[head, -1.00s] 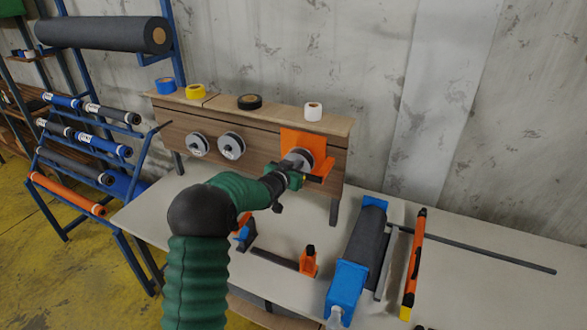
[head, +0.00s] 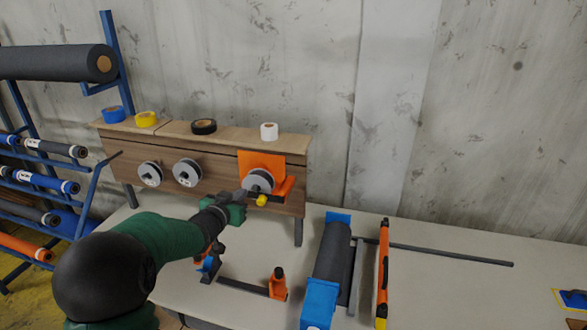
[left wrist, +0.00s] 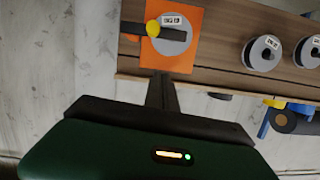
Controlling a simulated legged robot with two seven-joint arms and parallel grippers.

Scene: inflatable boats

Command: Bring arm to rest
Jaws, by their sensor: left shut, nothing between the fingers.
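My left gripper (head: 239,195) is shut and empty, in front of the wooden rack and just left of and below the orange holder (head: 246,163). Its closed fingers (left wrist: 160,90) point toward the holder in the left wrist view. The holder carries a grey disc (head: 258,181) with a dark bar and a yellow knob (head: 262,200). These also show in the left wrist view, where the grey disc (left wrist: 170,42) bears a label. The fingers look apart from the disc. My right gripper is not in view.
The wooden rack (head: 222,184) has two more grey discs and several tape rolls on top. On the table (head: 440,285) are a blue-ended dark roller (head: 331,255), an orange bar (head: 382,265), a thin rod and a small orange stand (head: 278,285). Shelves of rolls stand left.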

